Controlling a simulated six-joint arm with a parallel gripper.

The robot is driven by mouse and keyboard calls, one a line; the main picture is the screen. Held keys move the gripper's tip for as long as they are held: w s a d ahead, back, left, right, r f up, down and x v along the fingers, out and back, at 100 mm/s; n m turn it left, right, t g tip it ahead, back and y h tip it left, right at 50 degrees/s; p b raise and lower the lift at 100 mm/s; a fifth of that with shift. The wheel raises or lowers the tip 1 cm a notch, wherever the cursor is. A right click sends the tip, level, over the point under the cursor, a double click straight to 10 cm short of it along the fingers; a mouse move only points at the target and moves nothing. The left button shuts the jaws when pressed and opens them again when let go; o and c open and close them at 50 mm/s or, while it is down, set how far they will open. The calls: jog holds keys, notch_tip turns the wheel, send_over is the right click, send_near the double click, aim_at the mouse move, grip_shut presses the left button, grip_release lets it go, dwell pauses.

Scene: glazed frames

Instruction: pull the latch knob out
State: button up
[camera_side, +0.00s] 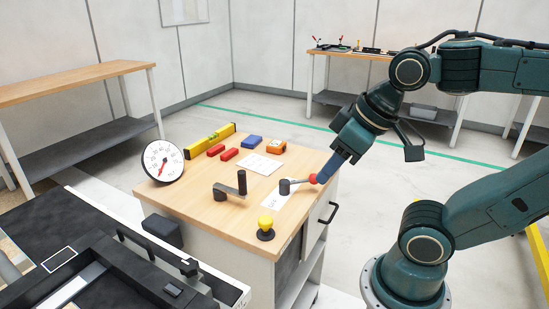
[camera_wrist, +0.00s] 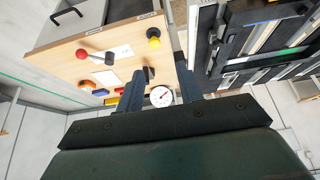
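A yellow knob (camera_side: 266,221) on a round black base stands near the front edge of the wooden bench top (camera_side: 200,205); I take it as the latch knob. It also shows in the wrist view (camera_wrist: 153,33), beyond the fingertips. My gripper (camera_side: 325,177) points down at the bench's right side, above and right of the knob in the side view. In the wrist view its two fingers (camera_wrist: 160,70) stand apart with nothing held between them. In the side view the fingertips overlap a lever's red ball; touch cannot be told there.
The lever with the red ball (camera_side: 313,178) has a grey hub. A black crank (camera_side: 230,187) stands left of the knob. A gauge (camera_side: 162,161), red blocks (camera_side: 223,152), a blue block (camera_side: 252,141) and a yellow level (camera_side: 210,141) lie farther back. The air above the knob looks clear.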

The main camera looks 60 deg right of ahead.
jog(key=shift+o, duration=0.2)
jog(key=o, duration=0.3)
jog(key=shift+o, duration=0.5)
jog(key=shift+w+m, duration=0.3)
jog(key=shift+w, duration=0.2)
jog(key=m+g, duration=0.6)
jog(key=m, duration=0.2)
send_over(265, 219)
notch_tip(265, 219, down, 6)
jog(key=shift+f, duration=6.85)
